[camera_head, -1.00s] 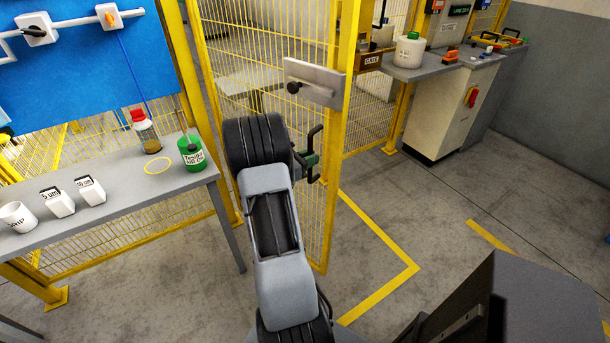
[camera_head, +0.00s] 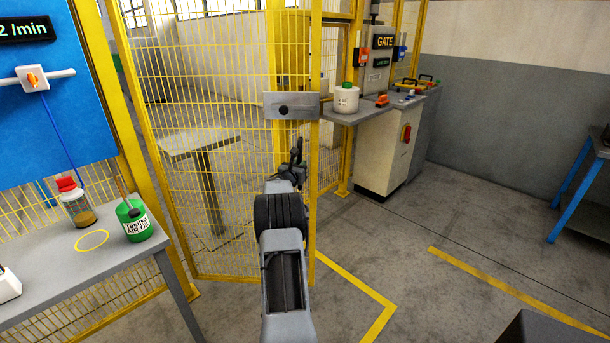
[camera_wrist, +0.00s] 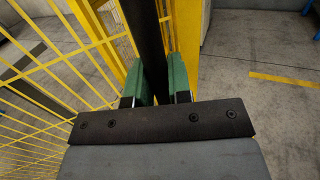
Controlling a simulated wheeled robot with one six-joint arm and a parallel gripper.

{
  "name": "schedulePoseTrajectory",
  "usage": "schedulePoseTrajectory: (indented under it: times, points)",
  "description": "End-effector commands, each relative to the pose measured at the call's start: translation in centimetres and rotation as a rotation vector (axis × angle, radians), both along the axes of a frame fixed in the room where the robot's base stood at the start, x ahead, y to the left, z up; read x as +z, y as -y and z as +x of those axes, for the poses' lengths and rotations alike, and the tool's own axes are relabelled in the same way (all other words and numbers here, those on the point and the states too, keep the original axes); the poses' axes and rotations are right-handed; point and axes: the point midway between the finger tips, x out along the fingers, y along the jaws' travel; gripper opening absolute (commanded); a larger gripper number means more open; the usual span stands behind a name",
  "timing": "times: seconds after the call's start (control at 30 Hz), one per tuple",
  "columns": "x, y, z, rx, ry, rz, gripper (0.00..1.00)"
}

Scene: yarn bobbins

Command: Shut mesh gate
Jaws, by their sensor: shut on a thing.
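The mesh gate (camera_head: 235,100) is a yellow wire panel in a yellow frame, with a grey plate (camera_head: 303,106) and dark knob near its free edge. The gate stands ajar, its free edge on my side of the fence opening. My gripper (camera_head: 297,155) is at this edge, below the plate. In the wrist view, the green fingers (camera_wrist: 166,80) are closed on either side of a black upright handle bar (camera_wrist: 147,45). The head view shows the grip only small, partly hidden by my wrist.
A grey bench at left (camera_head: 60,275) holds a green can (camera_head: 135,222) and a red-capped bottle (camera_head: 76,203). Yellow lines (camera_head: 350,275) mark the open floor at right.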

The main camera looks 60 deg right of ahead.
Motion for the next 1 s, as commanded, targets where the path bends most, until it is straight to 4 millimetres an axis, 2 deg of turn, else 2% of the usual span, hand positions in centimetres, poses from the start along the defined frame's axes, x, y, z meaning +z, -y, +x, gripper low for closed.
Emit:
schedulePoseTrajectory:
  times: [0.23,0.63,0.67,0.9,1.0]
  points:
    - [-0.1,0.6,1.2,0.03,0.002,0.002,0.0]
    - [-0.1,0.7,1.4,0.033,0.002,0.002,0.0]
    - [-0.1,0.7,1.4,0.033,0.003,0.003,0.21]
    - [0.0,0.7,1.3,0.033,0.002,0.002,0.43]
    - [0.0,0.7,1.3,0.033,0.001,0.001,0.43]
